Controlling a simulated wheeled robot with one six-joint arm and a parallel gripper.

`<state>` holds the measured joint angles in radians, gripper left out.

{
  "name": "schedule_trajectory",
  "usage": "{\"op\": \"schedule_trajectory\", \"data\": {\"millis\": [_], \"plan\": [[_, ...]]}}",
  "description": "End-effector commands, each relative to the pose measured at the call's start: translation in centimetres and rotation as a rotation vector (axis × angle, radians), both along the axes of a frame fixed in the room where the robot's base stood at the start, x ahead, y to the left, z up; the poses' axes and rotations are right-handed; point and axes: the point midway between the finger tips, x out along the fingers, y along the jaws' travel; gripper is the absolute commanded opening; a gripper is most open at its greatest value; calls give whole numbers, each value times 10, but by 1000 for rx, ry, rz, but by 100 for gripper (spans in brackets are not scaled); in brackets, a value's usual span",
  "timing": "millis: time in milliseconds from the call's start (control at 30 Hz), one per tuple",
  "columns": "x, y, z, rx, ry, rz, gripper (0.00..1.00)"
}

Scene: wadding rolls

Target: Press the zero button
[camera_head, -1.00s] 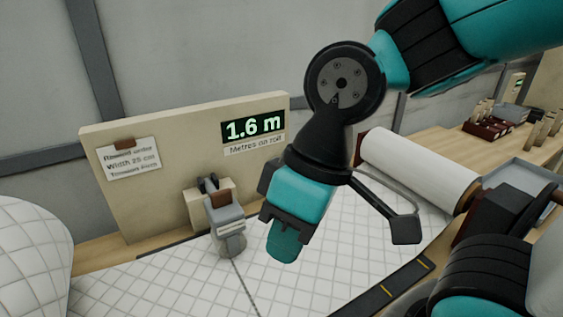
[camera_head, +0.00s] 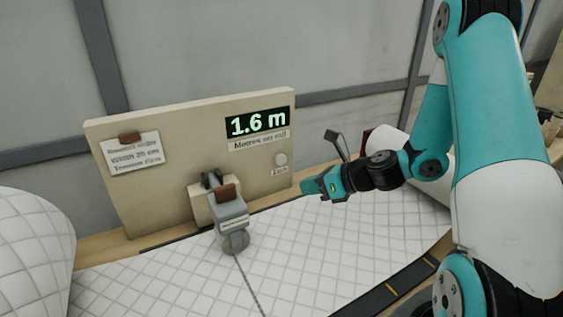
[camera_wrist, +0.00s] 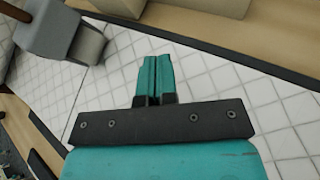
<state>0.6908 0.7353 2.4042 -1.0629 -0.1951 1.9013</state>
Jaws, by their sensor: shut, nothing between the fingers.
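The zero button (camera_head: 281,159) is a small pale round knob on the beige panel (camera_head: 150,205), with a small label below it. Above it the green display (camera_head: 257,122) reads 1.6 m. My gripper (camera_head: 306,188) is shut and empty, a little to the right of and below the button in the head view, apart from it. In the wrist view its teal fingers (camera_wrist: 154,80) are together over the white quilted wadding (camera_wrist: 210,80). The button cannot be made out in the wrist view.
A grey counter device (camera_head: 230,217) with a wheel sits on the wadding (camera_head: 330,240) left of my gripper; it also shows in the wrist view (camera_wrist: 62,30). A paper note (camera_head: 131,153) hangs on the panel. A large wadding roll (camera_head: 30,245) stands at left.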

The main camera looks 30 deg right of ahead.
Motion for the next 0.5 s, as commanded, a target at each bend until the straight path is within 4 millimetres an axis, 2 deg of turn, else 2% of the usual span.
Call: {"op": "schedule_trajectory", "data": {"millis": [367, 500], "plan": [[1, -1, -1, 10, 5, -11, 0], [9, -1, -1, 7, 5, -7, 0]]}}
